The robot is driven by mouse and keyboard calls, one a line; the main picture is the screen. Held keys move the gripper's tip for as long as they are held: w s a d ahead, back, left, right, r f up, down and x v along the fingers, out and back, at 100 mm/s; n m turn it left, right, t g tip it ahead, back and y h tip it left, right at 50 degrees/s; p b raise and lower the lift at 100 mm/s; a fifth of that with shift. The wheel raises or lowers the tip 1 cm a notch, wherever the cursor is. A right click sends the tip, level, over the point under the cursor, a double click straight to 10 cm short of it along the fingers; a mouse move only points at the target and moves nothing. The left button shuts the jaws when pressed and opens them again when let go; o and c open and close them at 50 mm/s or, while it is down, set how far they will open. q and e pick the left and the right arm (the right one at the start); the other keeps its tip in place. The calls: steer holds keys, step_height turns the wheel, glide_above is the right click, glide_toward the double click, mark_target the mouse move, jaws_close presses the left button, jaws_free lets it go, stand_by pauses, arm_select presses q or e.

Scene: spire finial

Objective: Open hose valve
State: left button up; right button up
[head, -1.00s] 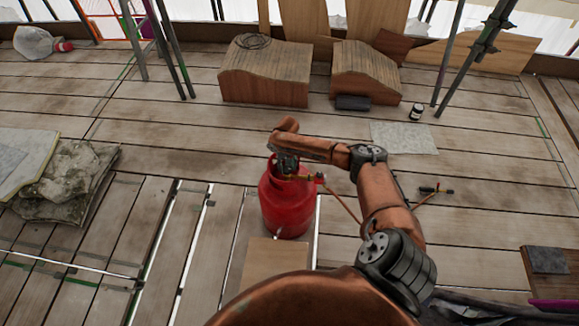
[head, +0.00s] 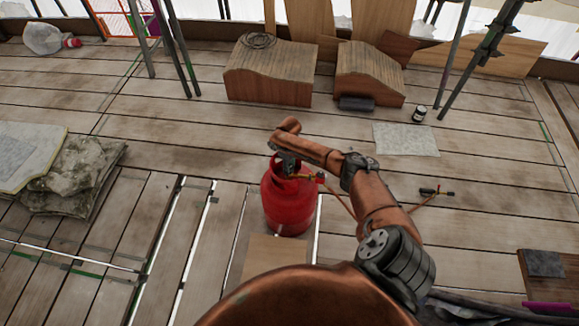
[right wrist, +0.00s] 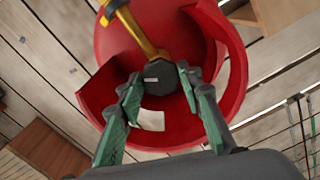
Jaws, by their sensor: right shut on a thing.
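A red gas cylinder (head: 288,205) stands upright on the plank floor, in the middle of the head view. In the right wrist view its red collar (right wrist: 235,75) surrounds a dark valve knob (right wrist: 162,84) with a yellow brass fitting (right wrist: 135,28) beside it. My right gripper (head: 288,165) is at the top of the cylinder. In the right wrist view its green-padded fingers (right wrist: 158,88) are shut on the dark knob, one on each side. An orange hose (head: 340,197) runs from the valve to the right, partly hidden by my right arm. My left gripper is not in view.
A torch (head: 436,192) lies on the floor to the right. Two wooden blocks with curved tops (head: 268,85) (head: 368,90) stand behind, with a small jar (head: 419,113) and a grey sheet (head: 405,139). Scaffold poles (head: 176,50) rise at the back. Grey slabs (head: 75,175) lie at left.

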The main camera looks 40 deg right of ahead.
steer(key=shift+n, duration=0.7)
steer(key=o, duration=1.2)
steer(key=shift+c, duration=0.2)
steer(key=shift+r, duration=0.1)
step_height(320, 180, up, 12)
